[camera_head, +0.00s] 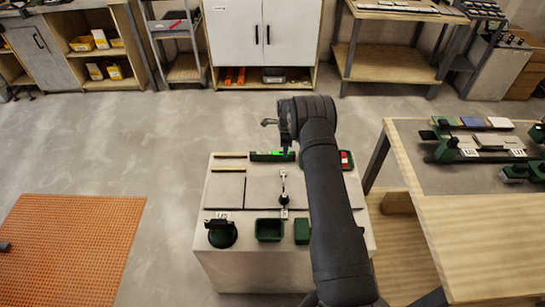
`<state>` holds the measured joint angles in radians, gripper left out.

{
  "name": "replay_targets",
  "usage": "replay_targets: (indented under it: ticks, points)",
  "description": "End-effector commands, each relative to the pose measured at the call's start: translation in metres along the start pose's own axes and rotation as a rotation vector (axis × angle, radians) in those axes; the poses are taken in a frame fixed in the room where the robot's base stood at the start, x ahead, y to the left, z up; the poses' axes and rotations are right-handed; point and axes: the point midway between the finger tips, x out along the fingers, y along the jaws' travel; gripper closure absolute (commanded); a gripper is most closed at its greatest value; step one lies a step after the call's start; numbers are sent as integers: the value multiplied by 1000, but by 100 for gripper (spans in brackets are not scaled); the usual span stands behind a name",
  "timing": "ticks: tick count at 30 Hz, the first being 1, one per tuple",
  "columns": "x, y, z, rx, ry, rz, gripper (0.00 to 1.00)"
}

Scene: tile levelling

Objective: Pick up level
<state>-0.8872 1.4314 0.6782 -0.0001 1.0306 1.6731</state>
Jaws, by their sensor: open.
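The level (260,156) looks like a dark green bar with a bright green patch. It lies near the far edge of the pale work stand (215,262). My gripper (286,145) is at the end of my dark arm, over the right end of the level. It is open. My arm and wrist hide most of the fingers, and I cannot tell whether they touch the level. Nothing shows held in it.
On the stand are grey tiles (224,191), a thin strip (231,155), a small-handled tool (283,198), a round dark green item (222,235), and a green bin (269,230). A red-topped item (346,159) is right of my arm. A wooden table (445,215) stands at right.

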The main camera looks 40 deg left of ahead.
Motion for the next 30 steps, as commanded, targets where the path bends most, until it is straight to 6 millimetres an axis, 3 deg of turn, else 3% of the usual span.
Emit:
replay_targets:
  ticks: [4, 9, 30]
  points:
    - [25, 1, 3, -1, 0, 4, 55]
    - [41, 1, 2, 0, 0, 2, 55]
    - [47, 0, 2, 0, 0, 1, 55]
